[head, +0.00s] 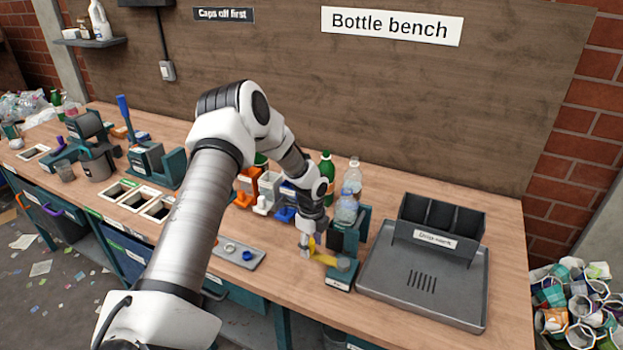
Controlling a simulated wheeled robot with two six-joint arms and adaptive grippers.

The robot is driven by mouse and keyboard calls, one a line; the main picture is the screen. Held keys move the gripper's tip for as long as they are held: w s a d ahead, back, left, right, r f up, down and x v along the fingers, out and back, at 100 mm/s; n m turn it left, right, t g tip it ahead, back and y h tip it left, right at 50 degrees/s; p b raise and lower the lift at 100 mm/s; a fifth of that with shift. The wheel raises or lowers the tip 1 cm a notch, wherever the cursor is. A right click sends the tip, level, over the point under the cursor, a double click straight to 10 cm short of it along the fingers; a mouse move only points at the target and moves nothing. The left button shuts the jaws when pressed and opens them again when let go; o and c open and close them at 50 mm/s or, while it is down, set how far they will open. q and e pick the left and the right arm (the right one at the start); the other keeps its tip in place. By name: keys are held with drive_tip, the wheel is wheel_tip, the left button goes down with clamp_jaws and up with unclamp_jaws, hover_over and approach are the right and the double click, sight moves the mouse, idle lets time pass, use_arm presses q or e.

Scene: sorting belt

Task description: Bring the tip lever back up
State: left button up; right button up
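A yellow lever (326,260) sticks out low and to the left from the front of a teal stand (347,238) near the middle of the bench. It looks roughly level. A clear bottle (346,207) stands at the top of this stand. My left gripper (307,252) points down at the lever's left end and partly covers it. I cannot tell whether its fingers are closed on the lever or only beside it. My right gripper is not in view.
A grey drain tray (420,299) with a dark three-part rack (441,222) lies just right of the stand. A small grey tray (238,255) with caps lies to the left. Green and clear bottles stand behind. Orange, white and blue holders stand behind my arm.

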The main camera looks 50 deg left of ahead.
use_arm(q)
wheel_tip(320, 180, up, 12)
idle(0.6)
drive_tip(key=shift+s+f, duration=0.1)
